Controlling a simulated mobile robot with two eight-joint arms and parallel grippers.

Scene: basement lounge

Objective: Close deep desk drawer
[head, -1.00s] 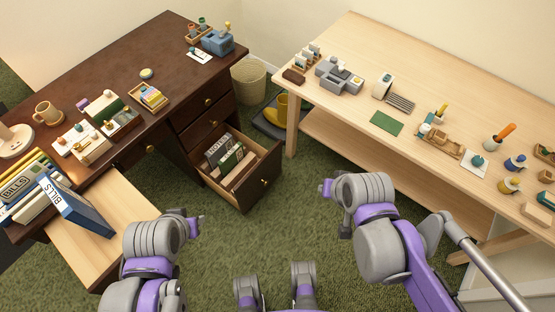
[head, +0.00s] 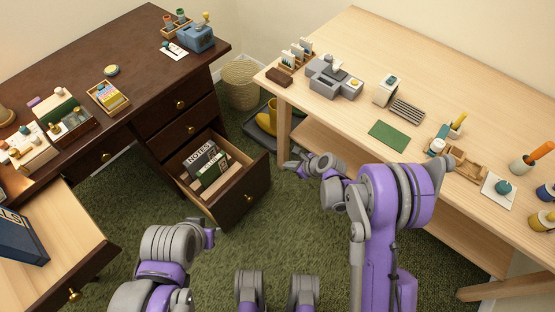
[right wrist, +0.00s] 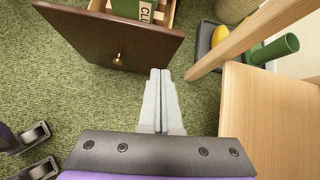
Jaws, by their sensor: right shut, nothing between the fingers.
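The deep desk drawer (head: 238,200) is the lowest one in the dark desk (head: 95,65). It stands pulled out, with books and a NOTES box inside, and a brass knob on its front. The drawer front also shows in the right wrist view (right wrist: 120,35) at the upper left, with its knob. My right gripper (head: 290,165) is just right of the drawer front, apart from it. In the right wrist view its fingers (right wrist: 160,80) are together and empty, pointing toward the floor beside the drawer. My left gripper (head: 211,238) is low in front of the drawer; its fingers are too small to judge.
A light wooden workbench (head: 345,110) with a leg near my right gripper stands at right. A wicker basket (head: 240,88) and a tray with yellow boots (head: 267,118) are behind the drawer. A pulled-out wooden board (head: 75,225) is at left. Green carpet is clear in front.

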